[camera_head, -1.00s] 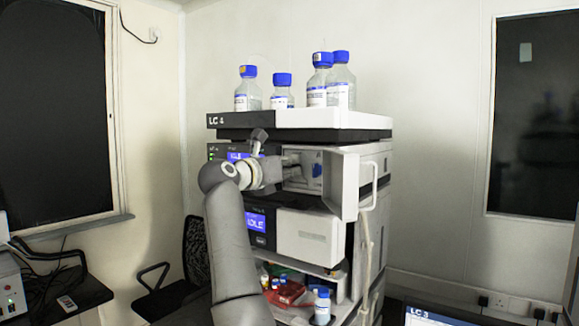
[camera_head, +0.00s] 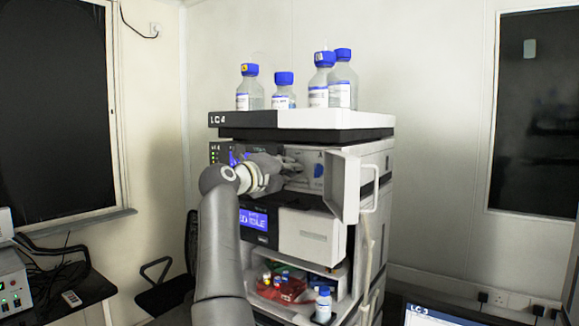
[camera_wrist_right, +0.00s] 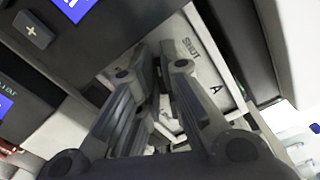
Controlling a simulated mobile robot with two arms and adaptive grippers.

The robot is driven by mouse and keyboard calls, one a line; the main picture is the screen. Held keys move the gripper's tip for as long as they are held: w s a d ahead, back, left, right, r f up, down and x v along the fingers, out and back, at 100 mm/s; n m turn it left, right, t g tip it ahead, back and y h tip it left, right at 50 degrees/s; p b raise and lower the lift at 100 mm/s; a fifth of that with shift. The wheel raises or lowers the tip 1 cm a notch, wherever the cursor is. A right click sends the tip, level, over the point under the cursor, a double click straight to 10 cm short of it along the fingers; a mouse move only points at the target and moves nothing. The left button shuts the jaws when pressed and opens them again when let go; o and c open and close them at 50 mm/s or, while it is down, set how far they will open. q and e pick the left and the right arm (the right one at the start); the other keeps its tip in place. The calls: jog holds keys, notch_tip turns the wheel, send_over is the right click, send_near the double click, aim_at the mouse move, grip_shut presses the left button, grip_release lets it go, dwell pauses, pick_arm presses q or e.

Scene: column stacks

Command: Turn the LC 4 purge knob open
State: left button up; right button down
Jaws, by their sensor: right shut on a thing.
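The LC 4 stack (camera_head: 340,118) stands in the middle of the head view. Its upper module has its door (camera_head: 345,185) open, baring a light panel (camera_head: 315,160) with a blue round mark. My right gripper (camera_head: 298,169) reaches into this opening from the left. In the right wrist view my gripper (camera_wrist_right: 160,75) has its fingers closed in on a small thing at the panel (camera_wrist_right: 208,48), which bears dark lettering and an "A". The thing is the purge knob by its place; the fingers hide most of it, so its angle cannot be told. My left gripper is out of view.
Several blue-capped bottles (camera_head: 318,85) stand on top of the stack. The open door's handle and a pale tube (camera_head: 368,235) are right of the gripper. A lower module (camera_head: 300,232) and a shelf with a red tray and bottles (camera_head: 285,285) are below.

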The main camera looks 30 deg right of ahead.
jog(key=shift+n+p, duration=0.3)
jog(key=shift+n, duration=1.3)
jog(key=shift+f, duration=0.1)
jog(key=c, duration=1.6)
grip_release()
jog(key=shift+w+a, duration=0.1)
